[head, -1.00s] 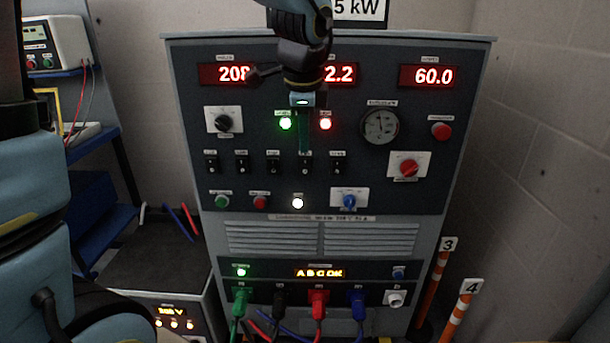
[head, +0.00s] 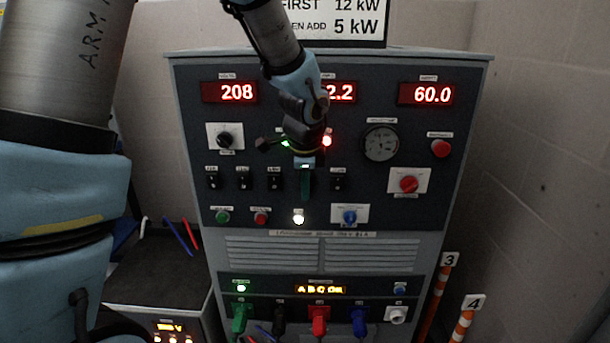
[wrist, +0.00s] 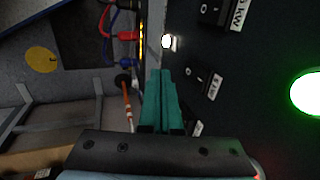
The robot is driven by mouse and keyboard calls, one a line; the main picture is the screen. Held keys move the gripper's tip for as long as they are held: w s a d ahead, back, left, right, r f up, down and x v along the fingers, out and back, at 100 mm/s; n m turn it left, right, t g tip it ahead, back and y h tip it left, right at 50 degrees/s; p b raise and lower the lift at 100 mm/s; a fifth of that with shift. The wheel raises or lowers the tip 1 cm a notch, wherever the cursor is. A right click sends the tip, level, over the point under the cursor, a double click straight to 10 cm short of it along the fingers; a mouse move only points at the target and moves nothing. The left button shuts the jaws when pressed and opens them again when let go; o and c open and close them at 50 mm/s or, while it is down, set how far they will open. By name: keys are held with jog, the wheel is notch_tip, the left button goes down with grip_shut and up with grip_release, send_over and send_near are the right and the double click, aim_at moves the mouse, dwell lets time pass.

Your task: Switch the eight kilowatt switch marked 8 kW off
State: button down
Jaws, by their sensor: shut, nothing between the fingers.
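A row of black rocker switches crosses the panel in the head view. My gripper (head: 306,190) is shut and empty, its green fingers in front of the fourth switch from the left, hiding it there. In the wrist view, the fingers (wrist: 158,78) point past a switch (wrist: 198,79) on their right; its small tilted label ends in kW and its digit looks like an 8 but is blurred. Another switch (wrist: 213,13) sits above it, with a label ending in 0 kW. I cannot tell whether the fingers touch the panel.
The panel carries red displays (head: 237,92), a dial gauge (head: 381,143), a red knob (head: 409,184), a blue knob (head: 349,216) and a lit white lamp (head: 298,217). Coloured cable plugs (head: 319,316) sit below. Numbered orange-and-white posts (head: 465,322) stand at right.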

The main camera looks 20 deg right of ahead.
jog(key=shift+w+d+p, duration=0.15)
jog(key=shift+w+d, duration=0.15)
jog(key=shift+w, duration=0.35)
jog(key=shift+w+d+p, duration=0.15)
jog(key=shift+w+d, duration=0.15)
jog(key=shift+w, duration=0.35)
jog(key=shift+w+d+f, duration=0.1)
jog(key=shift+w+f, duration=0.05)
jog(key=shift+w, duration=0.1)
jog(key=shift+r+p, duration=0.8)
jog(key=shift+r, duration=0.05)
